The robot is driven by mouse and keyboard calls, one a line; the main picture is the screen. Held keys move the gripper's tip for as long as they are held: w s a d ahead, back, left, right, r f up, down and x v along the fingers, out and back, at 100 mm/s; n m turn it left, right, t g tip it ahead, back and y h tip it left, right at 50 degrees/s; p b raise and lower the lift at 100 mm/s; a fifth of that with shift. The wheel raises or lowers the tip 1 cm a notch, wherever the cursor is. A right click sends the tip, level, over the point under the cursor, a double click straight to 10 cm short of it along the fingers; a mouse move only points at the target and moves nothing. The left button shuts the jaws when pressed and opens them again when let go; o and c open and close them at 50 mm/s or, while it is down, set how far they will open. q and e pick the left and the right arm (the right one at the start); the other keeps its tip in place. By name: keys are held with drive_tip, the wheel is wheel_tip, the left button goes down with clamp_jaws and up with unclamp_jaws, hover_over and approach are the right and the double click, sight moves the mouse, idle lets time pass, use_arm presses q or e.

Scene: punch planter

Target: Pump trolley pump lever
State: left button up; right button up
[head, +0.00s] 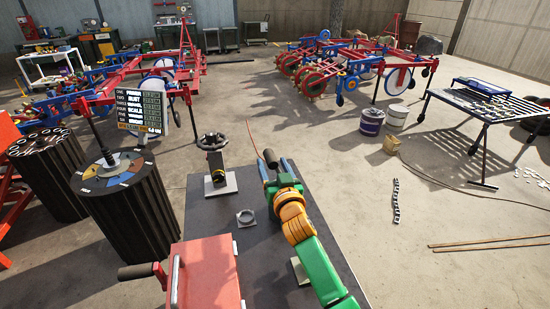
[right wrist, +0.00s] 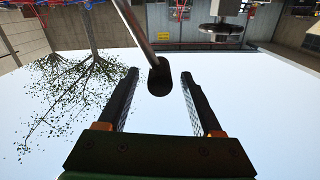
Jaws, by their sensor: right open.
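The pump lever is a thin metal rod with a black grip (head: 271,158) at its end, just ahead of my right gripper (head: 275,168) in the head view. My right gripper is open, its fingers on either side of the grip's end. In the right wrist view the black grip (right wrist: 159,82) sits between the two fingertips, with a visible gap on both sides. The rod runs away from it toward the upper left there. The lever's base is not clear. My left gripper is not in view.
Dark ribbed drums (head: 130,215) stand left. Open concrete floor lies to the right, before a slatted table (head: 485,105).

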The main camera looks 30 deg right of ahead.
drive_tip(key=x, duration=0.3)
drive_tip(key=shift+w+a, duration=0.1)
drive_tip(key=shift+w, duration=0.1)
drive_tip(key=shift+w+d, duration=0.15)
drive_tip(key=shift+d, duration=0.1)
drive_tip(key=shift+a, duration=0.1)
drive_tip(key=c, duration=0.3)
clamp_jaws()
idle(0.7)
